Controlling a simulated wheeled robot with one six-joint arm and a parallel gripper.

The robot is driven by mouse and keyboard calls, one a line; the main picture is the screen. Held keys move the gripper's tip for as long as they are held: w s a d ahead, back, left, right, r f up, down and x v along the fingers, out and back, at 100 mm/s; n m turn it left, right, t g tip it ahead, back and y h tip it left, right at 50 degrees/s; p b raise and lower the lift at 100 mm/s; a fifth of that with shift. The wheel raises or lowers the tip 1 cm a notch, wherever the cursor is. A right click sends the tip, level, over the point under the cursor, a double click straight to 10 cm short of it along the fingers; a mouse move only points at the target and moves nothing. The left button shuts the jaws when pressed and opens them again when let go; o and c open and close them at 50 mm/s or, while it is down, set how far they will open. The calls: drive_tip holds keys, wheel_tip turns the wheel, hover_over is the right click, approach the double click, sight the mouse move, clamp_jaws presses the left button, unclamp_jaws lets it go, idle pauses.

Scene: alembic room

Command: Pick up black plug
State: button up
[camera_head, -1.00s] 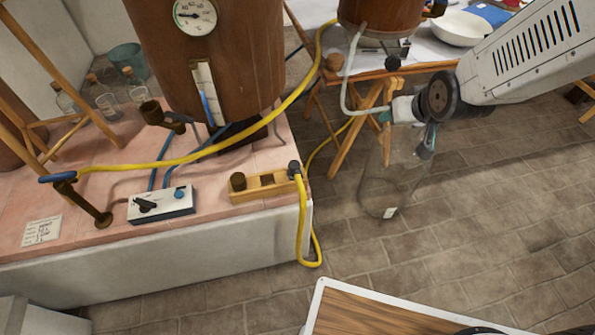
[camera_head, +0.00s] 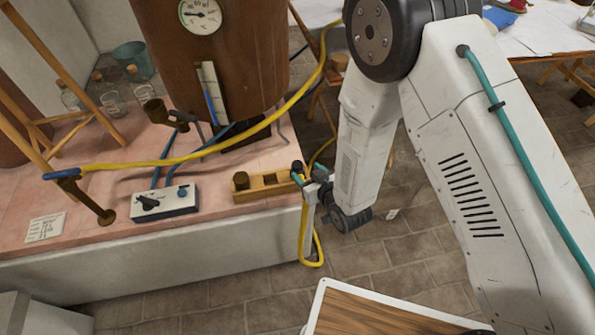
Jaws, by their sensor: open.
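A wooden rack (camera_head: 262,190) lies at the right end of the pink tiled bench. A dark plug (camera_head: 241,180) stands in its left part. The lower part of the plug is partly hidden by the fingers.
A white-edged wooden top (camera_head: 365,312) is at the bottom.

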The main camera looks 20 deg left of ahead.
sight(300, 169)
drive_tip(key=x, duration=0.6)
drive_tip(key=shift+s+a, duration=0.25)
drive_tip(key=c, duration=1.1)
